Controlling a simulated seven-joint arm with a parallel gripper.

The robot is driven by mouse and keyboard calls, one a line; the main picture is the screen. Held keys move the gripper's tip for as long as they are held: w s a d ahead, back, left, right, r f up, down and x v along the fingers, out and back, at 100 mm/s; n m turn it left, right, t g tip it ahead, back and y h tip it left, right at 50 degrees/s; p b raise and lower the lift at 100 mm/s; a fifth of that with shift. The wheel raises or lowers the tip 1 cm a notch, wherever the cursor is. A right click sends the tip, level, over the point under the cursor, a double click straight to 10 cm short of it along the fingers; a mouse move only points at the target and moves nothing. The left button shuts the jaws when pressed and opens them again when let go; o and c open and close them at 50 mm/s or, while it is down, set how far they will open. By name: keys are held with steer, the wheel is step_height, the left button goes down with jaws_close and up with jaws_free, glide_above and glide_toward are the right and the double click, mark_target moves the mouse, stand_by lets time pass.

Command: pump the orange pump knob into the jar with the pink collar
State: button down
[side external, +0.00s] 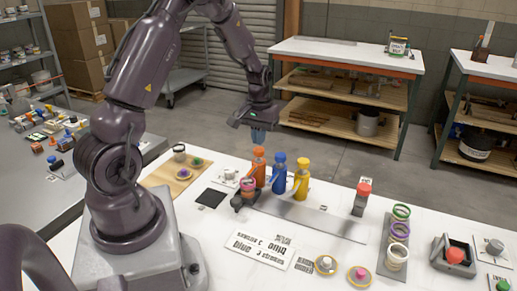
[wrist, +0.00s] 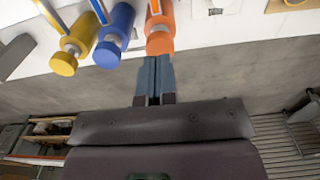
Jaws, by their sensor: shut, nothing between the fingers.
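The orange pump knob (side external: 258,152) tops an upright orange pump bottle, leftmost of a row with a blue pump (side external: 279,172) and a yellow pump (side external: 301,178). The jar with the pink collar (side external: 248,184) stands beside the orange pump's foot, at its front left. My gripper (side external: 258,141) is shut and empty, pointing down right above the orange knob. In the wrist view the blue-grey fingertips (wrist: 155,60) meet the edge of the orange knob (wrist: 159,44); I cannot tell whether they touch. The blue knob (wrist: 107,56) and yellow knob (wrist: 64,64) are clear of the fingers.
A printed card (side external: 258,249) lies in front of the pumps. A black square (side external: 211,198) and a wooden board (side external: 172,179) lie left. A red-capped bottle (side external: 362,198) and a tray of colored rings (side external: 398,240) are right. The air around my gripper is free.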

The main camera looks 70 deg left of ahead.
mark_target(259, 149)
stand_by(0.4)
steer(key=shift+f, duration=1.75)
steer(key=shift+r, duration=1.75)
steer(key=shift+r, duration=2.05)
